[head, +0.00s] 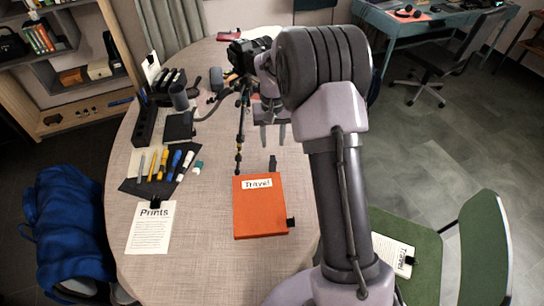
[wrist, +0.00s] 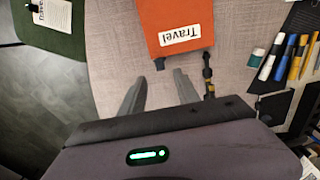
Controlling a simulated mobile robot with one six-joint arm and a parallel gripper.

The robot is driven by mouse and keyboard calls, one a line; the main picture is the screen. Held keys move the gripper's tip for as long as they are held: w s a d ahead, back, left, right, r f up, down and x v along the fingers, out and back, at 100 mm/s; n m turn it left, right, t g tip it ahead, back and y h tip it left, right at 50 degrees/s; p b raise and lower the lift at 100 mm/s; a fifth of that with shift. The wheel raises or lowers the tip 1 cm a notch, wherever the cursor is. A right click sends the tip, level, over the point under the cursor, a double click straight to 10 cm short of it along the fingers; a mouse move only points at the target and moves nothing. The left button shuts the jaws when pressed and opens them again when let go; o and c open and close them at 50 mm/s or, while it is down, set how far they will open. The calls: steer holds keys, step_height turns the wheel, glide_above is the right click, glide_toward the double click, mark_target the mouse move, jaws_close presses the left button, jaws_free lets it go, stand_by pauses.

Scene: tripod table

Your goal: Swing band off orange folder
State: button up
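The orange folder (head: 262,218) with a white "Travel" label lies flat on the table, in front of my gripper. It also shows at the top of the wrist view (wrist: 183,18). A small black piece (head: 273,162) sticks out at its far edge, and a black tab (head: 291,222) sits at its right edge. I cannot tell whether either belongs to the band; no strap shows across the cover. My gripper (head: 273,134) is beyond the folder's far edge, fingers apart and empty. In the wrist view its fingers (wrist: 160,82) point toward that edge.
A black tripod leg (head: 239,140) stands close left of my gripper. Left on the table (head: 200,250) are a dark mat with pens (head: 165,165) and a "Prints" sheet (head: 150,232). A green chair (head: 428,275) holding a "Travel" sheet stands at right.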

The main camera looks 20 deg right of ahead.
mark_target(273, 157)
step_height(273, 157, down, 7)
steer(key=shift+r+b, duration=0.15)
steer(key=shift+b, duration=0.75)
